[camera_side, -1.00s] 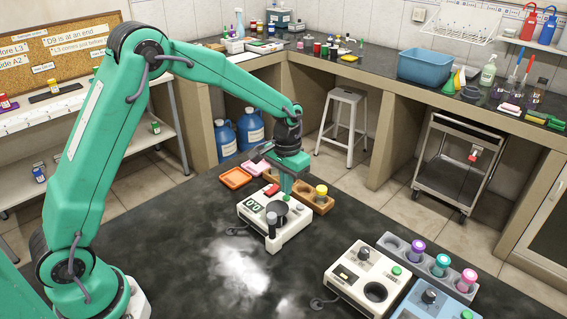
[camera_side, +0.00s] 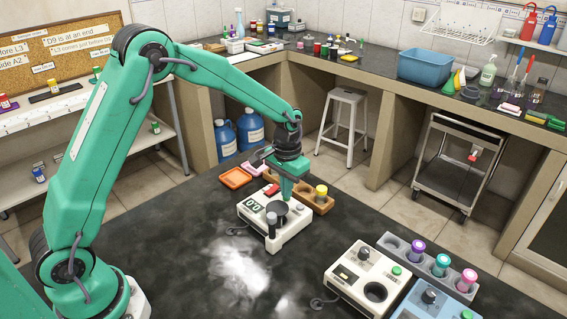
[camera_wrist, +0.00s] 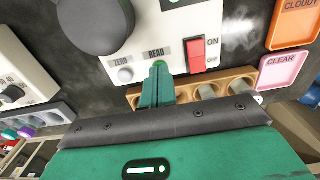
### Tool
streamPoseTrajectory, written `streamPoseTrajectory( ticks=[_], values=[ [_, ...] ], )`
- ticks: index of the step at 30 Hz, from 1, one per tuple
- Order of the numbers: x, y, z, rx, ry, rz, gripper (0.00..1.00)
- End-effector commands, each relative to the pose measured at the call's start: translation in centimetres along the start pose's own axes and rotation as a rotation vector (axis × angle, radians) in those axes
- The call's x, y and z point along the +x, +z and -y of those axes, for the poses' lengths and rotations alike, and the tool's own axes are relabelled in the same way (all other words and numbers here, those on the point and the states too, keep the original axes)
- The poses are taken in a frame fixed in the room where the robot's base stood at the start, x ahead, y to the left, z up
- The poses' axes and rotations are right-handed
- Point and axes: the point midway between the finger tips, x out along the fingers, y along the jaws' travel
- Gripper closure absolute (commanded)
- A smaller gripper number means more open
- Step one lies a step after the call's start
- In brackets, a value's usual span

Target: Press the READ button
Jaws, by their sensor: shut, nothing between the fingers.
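The white meter (camera_side: 262,228) stands on the dark bench in the side view, with a 0.0 display (camera_side: 253,204). In the wrist view its panel (camera_wrist: 150,35) shows a READ label (camera_wrist: 156,52), a ZERO label with a pale round button (camera_wrist: 125,75), and a red ON/OFF switch (camera_wrist: 197,56). My gripper (camera_wrist: 160,72) is shut and empty, its fingertips just below the READ label. A bright green spot at the tips may be the READ button, mostly hidden by the fingers. In the side view my gripper (camera_side: 286,198) points down over the meter; contact cannot be told.
A wooden rack (camera_side: 322,205) with a yellow-capped vial (camera_side: 321,193) stands close behind the meter. An orange tray (camera_side: 235,178) and a pink tray (camera_side: 257,167) lie behind it. A second white device (camera_side: 345,287) and a grey vial rack (camera_side: 405,262) stand to the right.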

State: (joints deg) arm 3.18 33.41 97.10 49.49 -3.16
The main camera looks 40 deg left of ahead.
Motion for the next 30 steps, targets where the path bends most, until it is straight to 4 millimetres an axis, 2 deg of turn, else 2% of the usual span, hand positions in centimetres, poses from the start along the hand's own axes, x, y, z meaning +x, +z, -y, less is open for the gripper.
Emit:
streamPoseTrajectory(
  ticks=[14, 30],
  values=[
    [0.1, 0.0, 0.0, 0.0, 0.0, 0.0, 1.0],
    [-2.8, 0.0, 0.0, 0.0, 0.0, -0.001, 1.0]
  ],
)
